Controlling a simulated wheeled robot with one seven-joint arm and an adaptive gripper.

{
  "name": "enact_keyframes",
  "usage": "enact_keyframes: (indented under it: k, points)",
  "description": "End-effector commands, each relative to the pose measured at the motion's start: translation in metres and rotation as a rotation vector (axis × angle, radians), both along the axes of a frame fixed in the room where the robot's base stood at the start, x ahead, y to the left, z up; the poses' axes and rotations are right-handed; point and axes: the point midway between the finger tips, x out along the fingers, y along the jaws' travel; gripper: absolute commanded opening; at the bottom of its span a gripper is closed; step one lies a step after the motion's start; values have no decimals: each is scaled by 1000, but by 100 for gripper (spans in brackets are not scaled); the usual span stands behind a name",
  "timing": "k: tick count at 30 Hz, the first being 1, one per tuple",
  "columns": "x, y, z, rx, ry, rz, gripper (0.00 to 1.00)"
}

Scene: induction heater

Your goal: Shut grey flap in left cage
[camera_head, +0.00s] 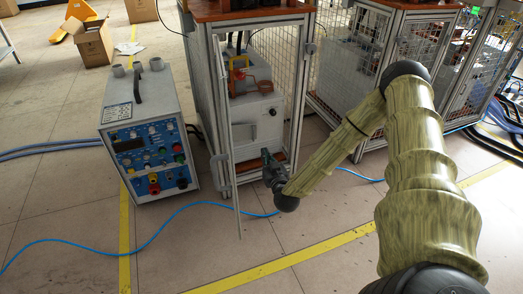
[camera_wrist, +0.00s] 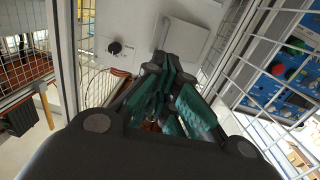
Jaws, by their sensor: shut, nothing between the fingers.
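The left cage (camera_head: 214,110) stands in the middle of the head view with its front door swung open towards me. Inside is a light grey box with a dark knob (camera_head: 272,112); the knob also shows in the wrist view (camera_wrist: 115,47). The grey flap (camera_head: 243,133) is on the box front, left of the knob in the head view. It shows as a pale square panel in the wrist view (camera_wrist: 184,42); how far it stands open is unclear. My gripper (camera_head: 267,165) is shut and empty at the cage opening, low in front of the box. Its fingers (camera_wrist: 172,85) partly cover the flap's lower side in the wrist view.
The open mesh door (camera_head: 235,190) stands close left of my gripper. A blue-fronted power unit (camera_head: 152,150) stands left of the cage. Another mesh cage (camera_head: 345,65) is to the right. A blue cable (camera_head: 150,238) lies on the otherwise clear front floor.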

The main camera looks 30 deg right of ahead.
Motion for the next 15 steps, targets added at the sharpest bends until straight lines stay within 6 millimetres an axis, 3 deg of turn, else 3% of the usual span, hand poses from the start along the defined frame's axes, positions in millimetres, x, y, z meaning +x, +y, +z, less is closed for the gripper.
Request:
enact_keyframes:
  k: [15]
  points:
    - [80,-27,-5,0,-2,-3,0]
